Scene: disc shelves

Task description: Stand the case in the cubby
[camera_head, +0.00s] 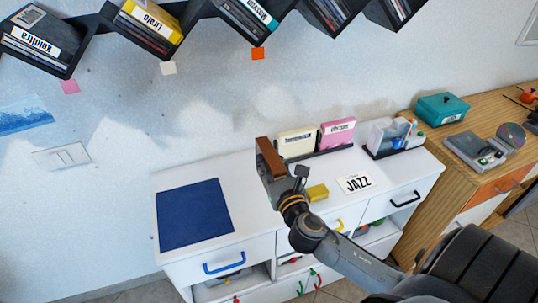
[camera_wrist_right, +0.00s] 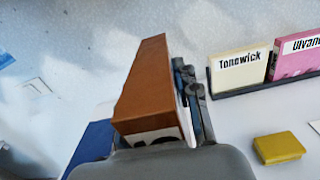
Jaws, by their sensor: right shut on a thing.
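A brown case (camera_head: 266,157) is held upright above the white cabinet by my right gripper (camera_head: 276,180). In the right wrist view the case (camera_wrist_right: 147,85) shows its brown face, with a white strip and dark lettering at its lower edge. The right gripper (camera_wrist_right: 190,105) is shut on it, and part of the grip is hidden. Black diamond-shaped cubbies (camera_head: 91,42) run along the wall at the top, cut off by the picture edge. Several hold tilted cases, among them one labelled Keloitra (camera_head: 39,38) and a yellow one labelled Liralo (camera_head: 150,22). My left gripper is not in view.
The white cabinet (camera_head: 245,218) carries a blue mat (camera_head: 194,214), a black rack with cream (camera_head: 296,143) and pink (camera_head: 337,132) cases, a yellow block (camera_head: 317,192), a JAZZ card (camera_head: 355,184) and a bin (camera_head: 394,137). A wooden desk (camera_head: 440,135) stands right.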

